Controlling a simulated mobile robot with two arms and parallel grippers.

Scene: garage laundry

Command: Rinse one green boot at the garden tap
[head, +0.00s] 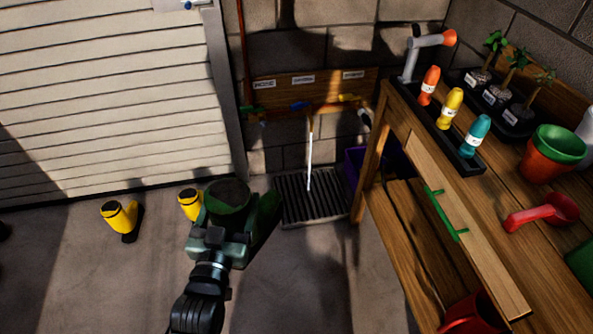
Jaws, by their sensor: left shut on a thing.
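My left gripper (217,243) is shut on a green boot (262,218) and holds it up in front of the wall, left of the floor grate. The boot is upright, with its dark opening facing up and its toe to the right. The gripper hides part of the boot. A wooden board with several small labels (303,79) is on the block wall. Below it is tap pipework (325,107) with blue and yellow handles. A thin white streak, perhaps water, runs from there down to the grate (290,205). The boot is apart from the streak. My right gripper is out of view.
Two yellow boots (118,217) (189,204) stand on the floor at left, one partly behind the held boot. A wooden bench (480,250) with bottles, pots and seedlings fills the right. A purple crate (354,160) sits beside the grate. Floor in front is clear.

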